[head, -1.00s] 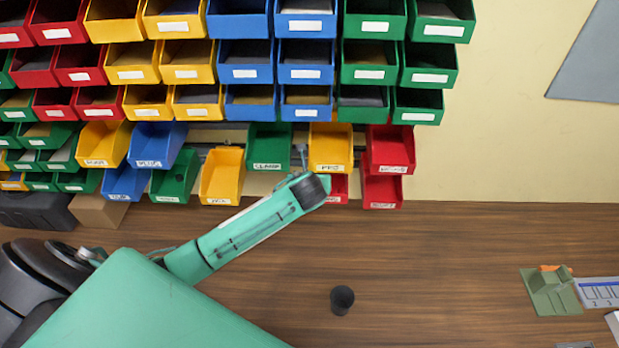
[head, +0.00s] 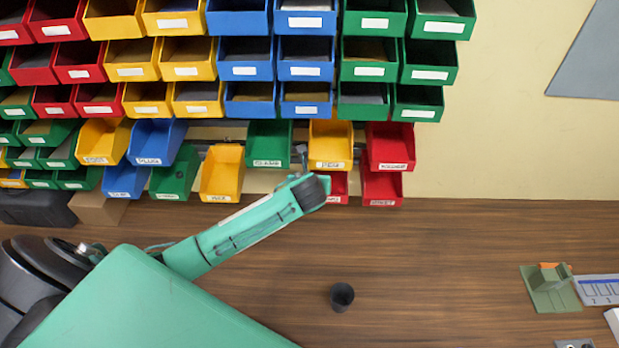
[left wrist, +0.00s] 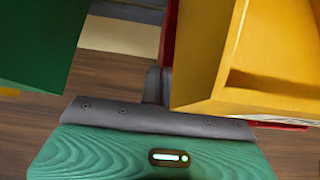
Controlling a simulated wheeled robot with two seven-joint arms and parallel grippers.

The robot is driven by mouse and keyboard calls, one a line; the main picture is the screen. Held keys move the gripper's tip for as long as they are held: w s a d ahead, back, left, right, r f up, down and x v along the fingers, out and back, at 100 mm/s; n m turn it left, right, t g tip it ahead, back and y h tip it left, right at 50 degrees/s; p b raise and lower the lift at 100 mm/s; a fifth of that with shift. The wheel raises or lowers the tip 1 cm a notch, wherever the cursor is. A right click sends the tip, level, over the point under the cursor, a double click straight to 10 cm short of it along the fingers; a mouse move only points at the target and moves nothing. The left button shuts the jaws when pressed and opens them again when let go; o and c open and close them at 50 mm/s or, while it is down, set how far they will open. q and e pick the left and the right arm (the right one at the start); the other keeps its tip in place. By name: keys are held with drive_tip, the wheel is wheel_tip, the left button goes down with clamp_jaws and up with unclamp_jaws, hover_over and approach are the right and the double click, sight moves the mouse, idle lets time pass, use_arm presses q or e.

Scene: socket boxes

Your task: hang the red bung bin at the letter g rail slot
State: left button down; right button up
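Several red bins hang at the right end of the lower rows: an upper one (head: 390,146), one below it (head: 381,187), and one (head: 338,187) partly hidden by my left wrist. Their labels are too small to read surely, so I cannot tell which is the bung bin. My left gripper (left wrist: 157,85) reaches up between a green bin (left wrist: 35,45) and a yellow bin (left wrist: 245,60). A strip of red (left wrist: 168,38) shows just beyond its dark fingers. Whether they grip it is hidden. My right gripper is out of view. No rail slot letters are legible.
Yellow (head: 330,145) and green (head: 269,144) bins hang close around my left wrist. Rows of bins fill the wall above. A black cup (head: 342,297) stands on the wooden table, with a green fixture (head: 550,288) at right. The table's middle is mostly clear.

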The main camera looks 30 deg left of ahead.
use_arm(q)
drive_tip(key=shift+f, duration=0.3)
idle(0.4)
drive_tip(key=c, duration=1.6)
unclamp_jaws()
drive_tip(key=shift+s, duration=0.1)
drive_tip(key=shift+s+d+r+b, duration=0.2)
drive_tip(key=shift+s+r+b, duration=0.1)
drive_tip(key=shift+s+b, duration=0.1)
drive_tip(key=b+v, duration=0.3)
drive_tip(key=v, duration=0.9)
drive_tip(key=shift+s+d, duration=0.15)
drive_tip(key=shift+s, duration=0.15)
